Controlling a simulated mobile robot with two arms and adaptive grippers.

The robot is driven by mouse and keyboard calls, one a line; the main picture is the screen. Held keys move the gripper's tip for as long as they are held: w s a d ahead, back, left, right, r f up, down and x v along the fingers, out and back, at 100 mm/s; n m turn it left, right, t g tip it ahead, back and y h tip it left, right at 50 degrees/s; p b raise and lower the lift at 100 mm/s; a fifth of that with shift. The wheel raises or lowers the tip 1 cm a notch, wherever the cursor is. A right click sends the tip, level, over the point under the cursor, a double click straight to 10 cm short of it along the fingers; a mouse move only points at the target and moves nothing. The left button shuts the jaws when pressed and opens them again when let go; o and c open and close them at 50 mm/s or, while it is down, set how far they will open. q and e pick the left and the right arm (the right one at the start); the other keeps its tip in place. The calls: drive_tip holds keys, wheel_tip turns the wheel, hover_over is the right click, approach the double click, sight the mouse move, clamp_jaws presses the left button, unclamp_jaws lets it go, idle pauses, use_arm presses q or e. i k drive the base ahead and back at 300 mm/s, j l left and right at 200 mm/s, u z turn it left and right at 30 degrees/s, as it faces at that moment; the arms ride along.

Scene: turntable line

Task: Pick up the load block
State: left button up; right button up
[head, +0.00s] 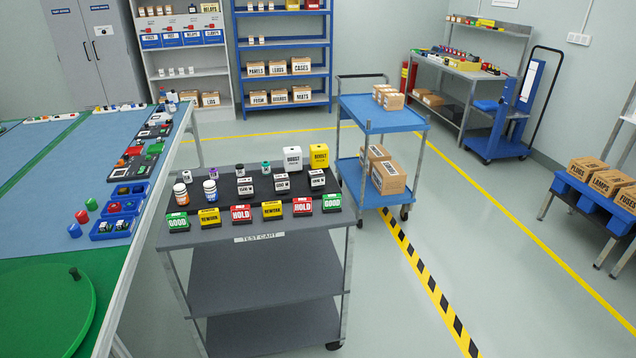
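Three dark blocks with white printed labels stand in a row on the dark grey test cart (250,222): a left one (246,187), a middle one (282,183) and a right one (317,179). Their labels are too small to read surely, so I cannot tell which block, if any, is the load block. Behind them stand a white block (292,159) and a yellow block (319,156), both seemingly marked BOOST. Neither of my grippers is in view.
Green, yellow and red sign blocks (241,214) line the cart's front edge. Two pill bottles (211,191) stand at its left. A workbench (85,190) with a green turntable (40,310) is at left. A blue trolley (383,115) stands behind.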

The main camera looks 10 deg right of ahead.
sight(281, 180)
drive_tip(key=i+l+u, duration=0.3)
drive_tip(key=i+l, duration=0.65)
drive_tip(key=l, duration=0.1)
